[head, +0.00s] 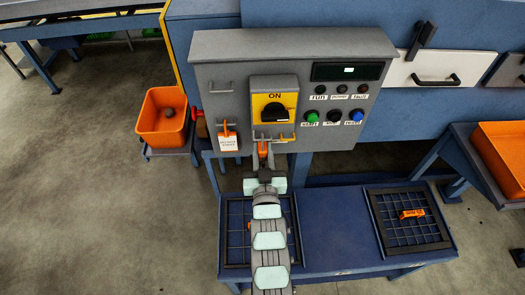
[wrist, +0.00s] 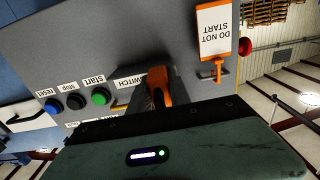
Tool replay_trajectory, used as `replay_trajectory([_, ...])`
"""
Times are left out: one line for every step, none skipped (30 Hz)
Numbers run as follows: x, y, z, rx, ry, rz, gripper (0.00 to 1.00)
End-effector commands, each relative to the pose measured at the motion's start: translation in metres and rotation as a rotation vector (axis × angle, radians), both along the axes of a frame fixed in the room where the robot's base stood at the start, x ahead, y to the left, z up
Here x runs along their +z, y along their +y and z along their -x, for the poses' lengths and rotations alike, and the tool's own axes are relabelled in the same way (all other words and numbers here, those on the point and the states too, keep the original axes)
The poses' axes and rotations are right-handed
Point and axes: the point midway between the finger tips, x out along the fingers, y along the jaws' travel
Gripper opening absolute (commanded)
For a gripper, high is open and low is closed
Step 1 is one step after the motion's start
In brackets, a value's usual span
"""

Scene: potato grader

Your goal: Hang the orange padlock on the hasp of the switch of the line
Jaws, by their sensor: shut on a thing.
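The orange padlock (head: 262,148) is held upright in my gripper (head: 264,162), just below the switch (head: 273,105) on the grey panel. The switch has a yellow plate marked ON and a black rotary knob. The hasp is at the lower edge of this plate, partly hidden by the padlock and gripper. In the wrist view the padlock (wrist: 158,84) shows as an orange body close against the panel. I cannot tell whether its shackle is through the hasp or only near it. My gripper is shut on the padlock.
A white DO NOT START tag (head: 228,143) hangs from an orange clip left of the switch. Buttons (head: 333,116) sit to its right. Below, a blue bench (head: 335,235) has two grid mats; an orange labelled object (head: 412,213) lies on the right one. An orange bin (head: 163,128) stands left.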

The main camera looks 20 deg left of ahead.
Motion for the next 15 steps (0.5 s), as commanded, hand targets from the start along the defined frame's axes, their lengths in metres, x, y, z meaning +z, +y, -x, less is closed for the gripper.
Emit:
replay_trajectory([0.0006,0.0002,0.0001,0.000,-0.002,-0.001,0.00])
replay_trajectory([0.0008,0.0002,0.0001,0.000,-0.002,-0.001,0.00])
replay_trajectory([0.0010,0.0002,0.0001,0.000,-0.002,-0.001,0.00])
replay_trajectory([0.0010,0.0002,0.0001,0.000,-0.002,-0.001,0.00])
replay_trajectory([0.0010,0.0002,0.0001,0.000,-0.002,-0.001,0.00])
replay_trajectory([0.0011,0.0002,0.0001,0.000,-0.002,-0.001,0.24])
replay_trajectory([0.0011,0.0002,0.0001,0.000,-0.002,-0.001,0.27])
replay_trajectory([0.0011,0.0002,0.0001,0.000,-0.002,-0.001,0.29])
replay_trajectory([0.0010,0.0001,0.0000,0.000,-0.001,0.000,0.32])
replay_trajectory([0.0010,0.0002,0.0001,0.000,-0.001,0.000,0.35])
replay_trajectory([0.0010,0.0002,0.0001,0.000,-0.001,0.000,0.37])
replay_trajectory([0.0009,0.0002,0.0001,0.000,-0.001,0.000,0.41])
replay_trajectory([0.0009,0.0001,0.0000,0.000,-0.001,0.000,0.43])
replay_trajectory([0.0008,0.0000,0.0001,0.000,-0.001,0.000,0.46])
replay_trajectory([0.0008,0.0000,0.0001,0.000,-0.001,0.000,0.49])
